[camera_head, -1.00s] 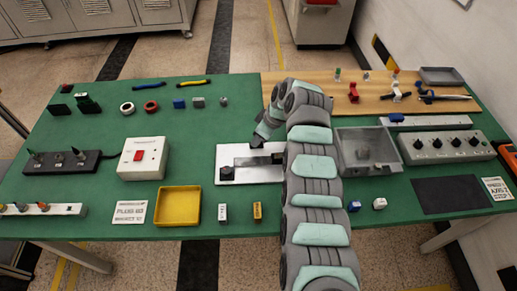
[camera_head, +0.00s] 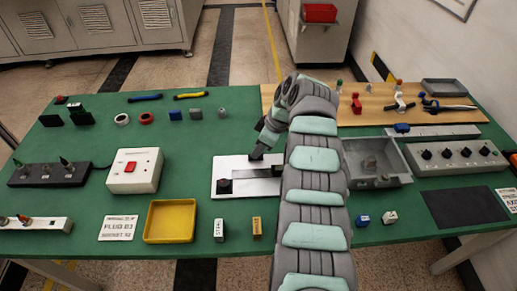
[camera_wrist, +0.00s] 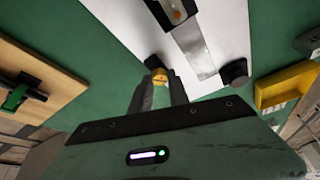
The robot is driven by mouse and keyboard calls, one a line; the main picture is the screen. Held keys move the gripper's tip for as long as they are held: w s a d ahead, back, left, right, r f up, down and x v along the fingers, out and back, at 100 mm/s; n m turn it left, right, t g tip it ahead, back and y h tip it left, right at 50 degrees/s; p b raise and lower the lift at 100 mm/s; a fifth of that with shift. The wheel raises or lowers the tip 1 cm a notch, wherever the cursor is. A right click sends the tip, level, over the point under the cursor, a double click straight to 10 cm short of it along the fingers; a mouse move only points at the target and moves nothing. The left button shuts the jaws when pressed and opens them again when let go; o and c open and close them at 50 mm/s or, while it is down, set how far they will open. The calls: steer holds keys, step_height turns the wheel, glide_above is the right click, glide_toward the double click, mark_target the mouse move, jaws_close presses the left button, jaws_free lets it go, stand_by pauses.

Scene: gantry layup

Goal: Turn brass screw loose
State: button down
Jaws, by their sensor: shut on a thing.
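In the wrist view the fingers of my gripper (camera_wrist: 158,92) are closed around a small round brass screw (camera_wrist: 159,76), just beside a black knob (camera_wrist: 154,62). The white plate (camera_wrist: 222,22) lies under it, with a grey metal bar (camera_wrist: 200,58) and a second black knob (camera_wrist: 234,72). Another brass-coloured piece (camera_wrist: 178,13) shows in a dark holder at the top edge. In the head view my gripper (camera_head: 256,156) reaches down at the back edge of the white plate (camera_head: 232,165). The held screw is too small or hidden to make out there.
A yellow tray (camera_head: 148,238) is in front left of the plate, and a white box with a red switch (camera_head: 134,170) is to its left. A grey bin (camera_head: 400,178) is right of my arm. Small blocks stand along the green table's front. Bare green table lies behind the plate.

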steer(key=shift+f, duration=0.15)
steer(key=c, duration=1.3)
jaws_free()
steer(key=shift+o, duration=0.2)
steer(key=p+v, duration=0.2)
steer(key=v, duration=0.9)
steer(key=shift+p, duration=0.3)
steer(key=shift+a, duration=0.1)
